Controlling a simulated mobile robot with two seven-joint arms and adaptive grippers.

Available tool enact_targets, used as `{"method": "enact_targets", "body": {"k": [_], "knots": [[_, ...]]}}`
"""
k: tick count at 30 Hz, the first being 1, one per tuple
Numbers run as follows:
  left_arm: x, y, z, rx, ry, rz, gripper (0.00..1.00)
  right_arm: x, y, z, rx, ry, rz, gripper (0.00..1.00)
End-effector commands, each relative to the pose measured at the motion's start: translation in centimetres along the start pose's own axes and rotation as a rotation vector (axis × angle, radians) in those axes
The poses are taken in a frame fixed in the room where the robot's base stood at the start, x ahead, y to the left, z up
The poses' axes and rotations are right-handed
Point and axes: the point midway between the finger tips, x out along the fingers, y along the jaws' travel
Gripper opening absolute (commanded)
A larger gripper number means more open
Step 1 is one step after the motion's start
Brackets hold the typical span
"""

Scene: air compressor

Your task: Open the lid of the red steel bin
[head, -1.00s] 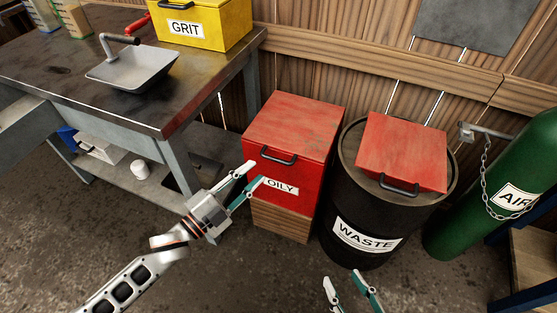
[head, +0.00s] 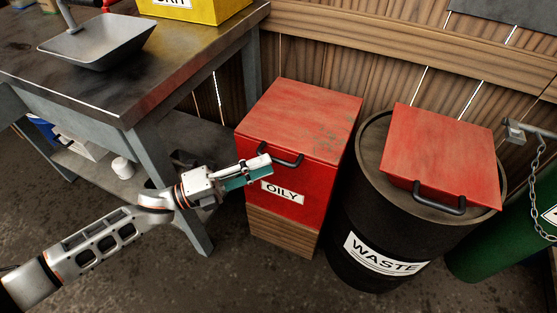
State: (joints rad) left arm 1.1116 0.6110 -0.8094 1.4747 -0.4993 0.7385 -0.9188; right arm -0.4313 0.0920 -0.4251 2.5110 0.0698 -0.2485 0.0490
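The red steel bin (head: 305,195) with the OILY label stands on a wooden base in the middle of the head view. Its red lid (head: 300,115) lies flat and closed. A dark bar handle (head: 285,158) is on the front near the lid's edge. My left gripper (head: 264,168) is at the bin's front, its fingertips overlapping the left end of the handle in the picture. The fingers show side-on, one behind the other, so the gap between them is hidden. I cannot tell whether they touch the handle. My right gripper is out of view.
A black WASTE drum (head: 370,235) with a red lid (head: 440,150) stands close on the bin's right. A metal workbench (head: 150,90) stands to the left, its leg near my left arm. A green cylinder (head: 490,255) is at far right. The wooden wall is behind.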

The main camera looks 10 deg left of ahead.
Motion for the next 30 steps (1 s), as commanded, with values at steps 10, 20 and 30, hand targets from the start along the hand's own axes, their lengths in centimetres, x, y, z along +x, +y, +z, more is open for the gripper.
{"method": "enact_targets", "body": {"k": [10, 20, 30], "knots": [[4.2, 0.2, 0.0, -0.004, -0.002, 0.001, 0.26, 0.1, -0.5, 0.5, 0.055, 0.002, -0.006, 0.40], [4.7, 0.1, 0.0, -0.004, -0.002, 0.001, 0.26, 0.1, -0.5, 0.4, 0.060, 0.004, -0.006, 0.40], [4.7, -0.1, 0.1, -0.003, -0.002, 0.000, 0.00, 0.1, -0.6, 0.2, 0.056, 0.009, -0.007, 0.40]]}}
